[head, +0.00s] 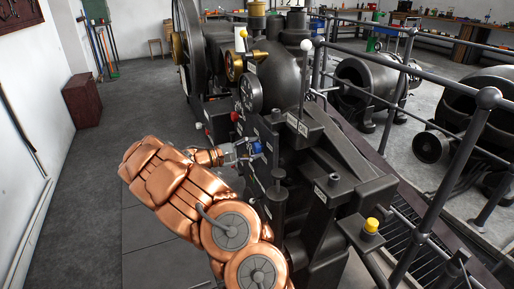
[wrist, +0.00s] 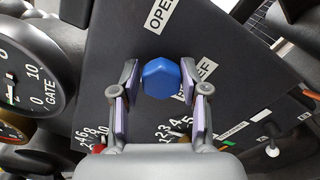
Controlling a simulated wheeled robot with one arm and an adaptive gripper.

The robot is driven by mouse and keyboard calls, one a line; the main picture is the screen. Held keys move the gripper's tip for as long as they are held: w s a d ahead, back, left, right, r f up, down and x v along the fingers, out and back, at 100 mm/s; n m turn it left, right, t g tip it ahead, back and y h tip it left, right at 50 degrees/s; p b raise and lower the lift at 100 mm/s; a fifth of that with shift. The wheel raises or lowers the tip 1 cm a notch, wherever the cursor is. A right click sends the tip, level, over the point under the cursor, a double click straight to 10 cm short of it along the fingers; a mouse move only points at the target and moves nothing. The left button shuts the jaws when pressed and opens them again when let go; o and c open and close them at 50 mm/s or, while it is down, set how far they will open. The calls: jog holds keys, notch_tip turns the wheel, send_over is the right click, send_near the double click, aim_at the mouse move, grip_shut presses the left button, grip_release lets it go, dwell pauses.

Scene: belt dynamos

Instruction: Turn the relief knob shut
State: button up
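In the head view my gripper (head: 245,150) reaches the knob from the left. A white OPEN label (wrist: 162,14) is above the knob. Another label below it is partly hidden.
A round GATE dial (wrist: 30,75) stands left of the panel. In the head view, a white-topped lever (head: 306,45), a yellow-capped post (head: 371,225) and railings stand to the right. Open floor lies to the left.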

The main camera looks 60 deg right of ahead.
jog(key=o, duration=0.3)
jog(key=shift+w+a, duration=0.1)
jog(key=v, duration=1.2)
dwell(0.4)
